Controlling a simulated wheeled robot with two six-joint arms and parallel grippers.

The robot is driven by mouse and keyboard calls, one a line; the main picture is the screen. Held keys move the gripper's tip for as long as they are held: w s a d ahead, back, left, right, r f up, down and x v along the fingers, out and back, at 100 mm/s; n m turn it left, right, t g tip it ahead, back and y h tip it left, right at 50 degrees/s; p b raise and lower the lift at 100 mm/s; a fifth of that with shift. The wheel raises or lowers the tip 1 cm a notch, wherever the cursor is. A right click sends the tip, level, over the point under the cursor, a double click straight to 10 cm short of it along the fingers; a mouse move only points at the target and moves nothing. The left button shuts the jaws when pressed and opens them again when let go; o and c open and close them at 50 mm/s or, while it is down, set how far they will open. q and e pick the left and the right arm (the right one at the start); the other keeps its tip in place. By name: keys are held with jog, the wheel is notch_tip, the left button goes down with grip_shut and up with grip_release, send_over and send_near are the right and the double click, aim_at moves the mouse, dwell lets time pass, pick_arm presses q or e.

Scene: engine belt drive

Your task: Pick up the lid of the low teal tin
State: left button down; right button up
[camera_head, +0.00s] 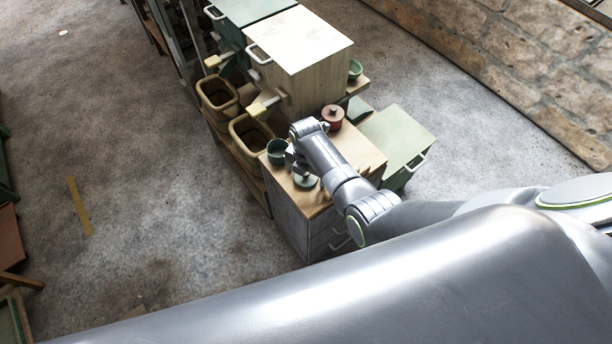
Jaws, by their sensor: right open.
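A low teal tin (306,181) with its lid and small knob sits on the wooden top of a small cabinet (313,204), near its front left edge. My right arm reaches in from the right over this top. My right gripper (293,162) is open and points down just above and behind the tin, between it and a taller teal cup (276,149). The fingers are small and partly hidden by the wrist, so I cannot tell whether they touch the lid. My left gripper is not in view.
A red lidded pot (332,116) stands farther back on the same top. A pale green cabinet (395,137) stands to the right. The floor (150,190) at left is mostly clear.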

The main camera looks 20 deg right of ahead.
jog(key=c, duration=1.1)
